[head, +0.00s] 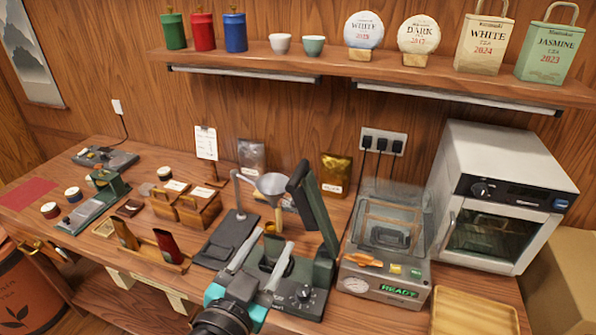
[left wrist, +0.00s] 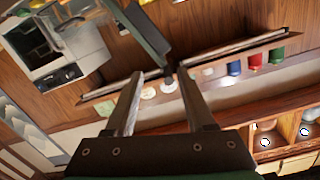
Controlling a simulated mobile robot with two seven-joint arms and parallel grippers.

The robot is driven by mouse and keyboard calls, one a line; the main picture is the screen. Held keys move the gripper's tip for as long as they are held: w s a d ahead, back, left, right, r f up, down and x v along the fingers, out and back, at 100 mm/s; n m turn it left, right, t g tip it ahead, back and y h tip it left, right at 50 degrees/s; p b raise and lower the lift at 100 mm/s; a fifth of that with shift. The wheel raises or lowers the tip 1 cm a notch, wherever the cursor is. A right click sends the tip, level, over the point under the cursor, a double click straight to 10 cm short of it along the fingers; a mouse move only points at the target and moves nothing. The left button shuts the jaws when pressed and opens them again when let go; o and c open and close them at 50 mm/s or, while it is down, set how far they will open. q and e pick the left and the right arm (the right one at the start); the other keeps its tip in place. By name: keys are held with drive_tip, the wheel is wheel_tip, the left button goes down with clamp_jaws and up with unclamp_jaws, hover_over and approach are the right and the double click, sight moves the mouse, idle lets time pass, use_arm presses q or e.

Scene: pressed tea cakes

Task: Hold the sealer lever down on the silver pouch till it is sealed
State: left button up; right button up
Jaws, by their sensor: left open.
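The sealer is a dark machine with a dial on its base (head: 310,296), right of my left gripper. Its long dark green lever (head: 312,208) stands raised and tilted. In the left wrist view the lever (left wrist: 140,32) shows beyond the fingers, apart from them as far as I can tell. My left gripper (head: 276,242) is open and empty over the sealer base, its fingers hiding part of it. A silver pouch (head: 251,154) stands at the back of the counter; I cannot tell whether any pouch lies on the sealer. My right gripper is not in view.
A funnel stand (head: 271,184) is behind the fingers. A gold pouch (head: 336,172) stands at the back. A machine showing READY (head: 388,289) and a white oven (head: 500,195) are to the right. Wooden boxes (head: 198,212) stand left. A shelf (head: 390,70) runs above.

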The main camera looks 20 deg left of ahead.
sight(298, 175)
use_arm(q)
wheel_tip(298, 175, up, 4)
drive_tip(key=shift+t, duration=0.4)
drive_tip(key=w, duration=1.4)
drive_tip(key=shift+w+d+r, duration=0.15)
drive_tip(key=shift+w+d, duration=0.15)
clamp_jaws()
idle(1.0)
